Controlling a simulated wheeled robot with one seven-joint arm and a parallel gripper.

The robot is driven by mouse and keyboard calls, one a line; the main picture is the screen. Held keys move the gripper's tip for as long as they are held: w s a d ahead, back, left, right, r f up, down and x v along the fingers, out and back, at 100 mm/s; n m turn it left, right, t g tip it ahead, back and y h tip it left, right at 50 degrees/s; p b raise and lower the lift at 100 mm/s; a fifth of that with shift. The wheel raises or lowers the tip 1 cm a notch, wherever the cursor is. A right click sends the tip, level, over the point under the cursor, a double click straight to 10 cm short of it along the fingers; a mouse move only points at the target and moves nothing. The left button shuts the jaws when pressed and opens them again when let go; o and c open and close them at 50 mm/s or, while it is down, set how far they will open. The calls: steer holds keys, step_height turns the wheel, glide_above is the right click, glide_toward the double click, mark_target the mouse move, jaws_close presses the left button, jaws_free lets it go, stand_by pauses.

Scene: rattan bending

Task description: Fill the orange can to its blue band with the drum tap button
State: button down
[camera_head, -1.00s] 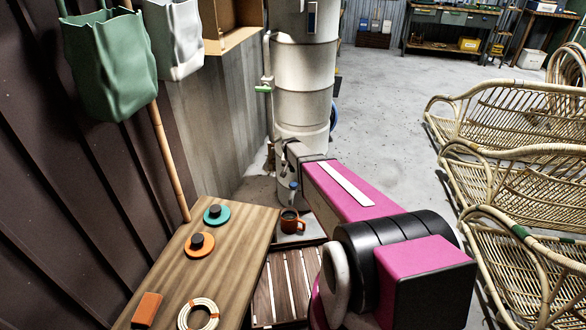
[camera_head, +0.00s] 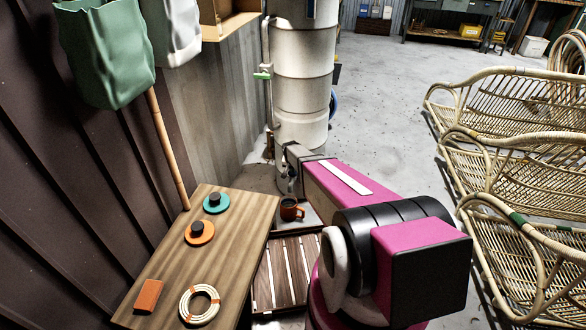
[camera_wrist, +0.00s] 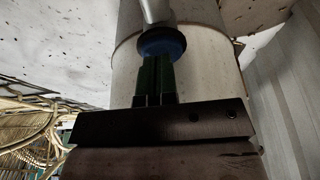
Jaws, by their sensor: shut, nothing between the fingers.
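The orange can (camera_head: 291,210) stands upright near the foot of the pale drum (camera_head: 301,85), just past the wooden table's right edge. Its inside looks dark; I cannot make out its blue band or a water level. In the wrist view the round blue tap button (camera_wrist: 162,44) sits at the end of a grey pipe (camera_wrist: 155,10) against the drum (camera_wrist: 205,60). My gripper (camera_wrist: 155,62) is shut and empty, its green fingertips right at the button's edge. I cannot tell whether they touch it. In the head view my arm hides the button.
The wooden table (camera_head: 228,245) holds a teal disc (camera_head: 216,210), an orange disc (camera_head: 199,240), a terracotta block (camera_head: 148,296) and a ring (camera_head: 187,290). A slatted stand (camera_head: 280,283) is beside it.

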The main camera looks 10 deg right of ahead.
steer(key=shift+f, duration=1.55)
stand_by(0.9)
steer(key=w+v, duration=0.1)
steer(key=v, duration=1.4)
steer(key=shift+w+d+r, duration=0.15)
steer(key=shift+d+r, duration=0.05)
steer(key=shift+r, duration=0.05)
